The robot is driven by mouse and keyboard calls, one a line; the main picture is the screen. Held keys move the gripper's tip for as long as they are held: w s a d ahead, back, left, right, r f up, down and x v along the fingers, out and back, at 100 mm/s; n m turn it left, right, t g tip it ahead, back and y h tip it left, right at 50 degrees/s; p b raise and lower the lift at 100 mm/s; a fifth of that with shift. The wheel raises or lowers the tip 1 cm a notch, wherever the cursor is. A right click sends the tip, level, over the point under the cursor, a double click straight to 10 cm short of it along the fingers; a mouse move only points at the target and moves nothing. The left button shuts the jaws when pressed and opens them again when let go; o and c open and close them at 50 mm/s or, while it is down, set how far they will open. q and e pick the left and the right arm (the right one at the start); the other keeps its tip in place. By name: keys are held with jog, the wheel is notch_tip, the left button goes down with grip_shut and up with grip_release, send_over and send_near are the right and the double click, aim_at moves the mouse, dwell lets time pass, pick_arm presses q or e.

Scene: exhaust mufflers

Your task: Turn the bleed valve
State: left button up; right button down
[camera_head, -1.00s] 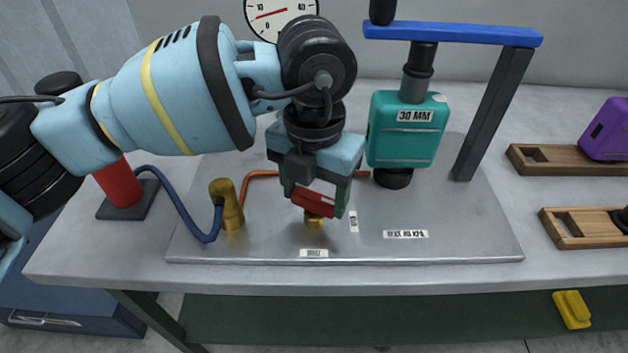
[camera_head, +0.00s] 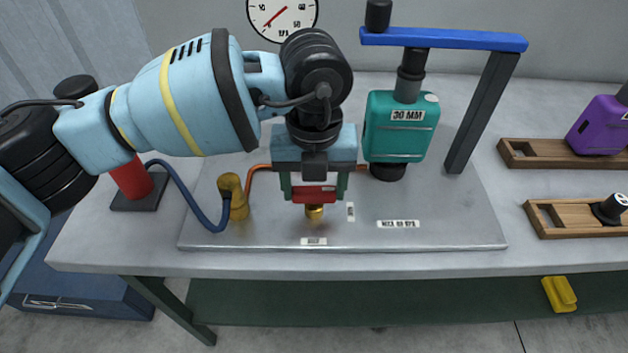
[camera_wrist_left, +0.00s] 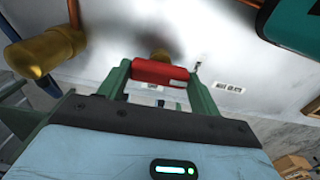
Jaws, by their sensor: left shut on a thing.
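The bleed valve has a red handle (camera_head: 313,194) on a brass stem (camera_head: 314,212) that stands on the metal plate. My left gripper (camera_head: 314,190) is shut on the red handle, one green finger at each end of it. In the left wrist view the red handle (camera_wrist_left: 160,72) lies between the two fingers, with the brass stem (camera_wrist_left: 160,54) behind it. The handle lies straight across the head view. My right gripper is not in view.
A teal block marked 30 MM (camera_head: 396,127) stands right of my gripper under a blue bar (camera_head: 445,39). A brass elbow (camera_head: 233,196) with a blue hose is at left. A dial gauge (camera_head: 281,15) hangs behind. Wooden trays (camera_head: 577,220) lie at right.

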aim_at(314, 189)
pick_arm(q)
jog(key=shift+w+r, duration=0.1)
jog(key=shift+r, duration=0.05)
jog(key=o, duration=1)
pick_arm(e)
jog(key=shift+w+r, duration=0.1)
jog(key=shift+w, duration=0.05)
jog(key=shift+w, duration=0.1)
pick_arm(q)
notch_tip(314, 189, up, 6)
jog(key=shift+r, duration=0.85)
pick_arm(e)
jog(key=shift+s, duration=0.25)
